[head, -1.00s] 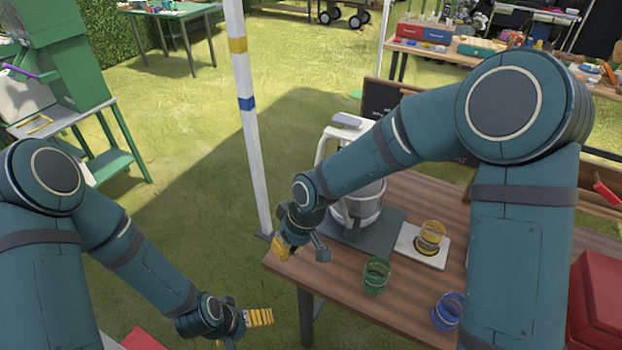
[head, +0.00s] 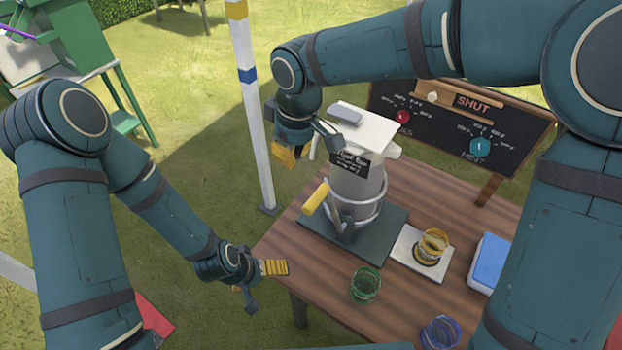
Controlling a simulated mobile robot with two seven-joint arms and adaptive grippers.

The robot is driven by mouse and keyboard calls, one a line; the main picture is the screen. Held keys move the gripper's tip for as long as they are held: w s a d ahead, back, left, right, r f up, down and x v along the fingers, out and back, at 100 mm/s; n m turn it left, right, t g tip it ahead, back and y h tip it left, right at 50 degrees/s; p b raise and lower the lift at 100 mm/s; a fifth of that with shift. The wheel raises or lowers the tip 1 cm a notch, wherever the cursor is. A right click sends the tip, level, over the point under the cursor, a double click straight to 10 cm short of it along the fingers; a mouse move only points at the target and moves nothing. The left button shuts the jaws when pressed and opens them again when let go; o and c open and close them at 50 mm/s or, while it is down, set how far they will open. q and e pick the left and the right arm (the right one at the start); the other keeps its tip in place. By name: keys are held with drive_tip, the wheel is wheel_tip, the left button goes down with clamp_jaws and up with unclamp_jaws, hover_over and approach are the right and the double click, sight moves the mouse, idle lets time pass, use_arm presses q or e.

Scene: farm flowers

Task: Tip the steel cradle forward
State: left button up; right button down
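The steel cradle (head: 376,210) is a ring frame around a grey canister (head: 359,186) with a dark label, standing upright on a dark base plate (head: 385,238) on the wooden table. A yellow handle (head: 315,197) sticks out at the cradle's left front. My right gripper (head: 303,151) hangs in the air left of the canister's top, above the yellow handle and apart from it. Its fingers look spread and nothing shows between them. My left gripper (head: 262,282) is low at the table's left edge, with yellow finger pads; its opening is unclear.
An amber glass (head: 432,246) stands on a white pad (head: 408,256) right of the base plate. A green glass (head: 365,285) and a blue glass (head: 440,333) stand nearer the front. A blue-topped box (head: 491,262) is at right. A blackboard reading SHUT (head: 455,125) stands behind. A white pole (head: 257,130) rises left of the table.

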idle(0.3)
use_arm(q)
drive_tip(key=shift+s+f+b, duration=0.1)
drive_tip(key=shift+f+b, duration=0.4)
use_arm(e)
wheel_tip(320, 180, down, 9)
drive_tip(key=s+d, duration=0.1)
drive_tip(key=d, duration=0.1)
drive_tip(key=shift+s, duration=0.25)
use_arm(q)
drive_tip(key=shift+s+f, duration=0.1)
drive_tip(key=shift+s, duration=0.05)
drive_tip(key=shift+s+d+f, duration=0.1)
drive_tip(key=shift+s+d, duration=0.05)
drive_tip(key=shift+s, duration=0.55)
use_arm(e)
drive_tip(key=shift+s+d+r+y, duration=0.2)
drive_tip(key=shift+d+y, duration=0.1)
drive_tip(key=shift+y, duration=0.1)
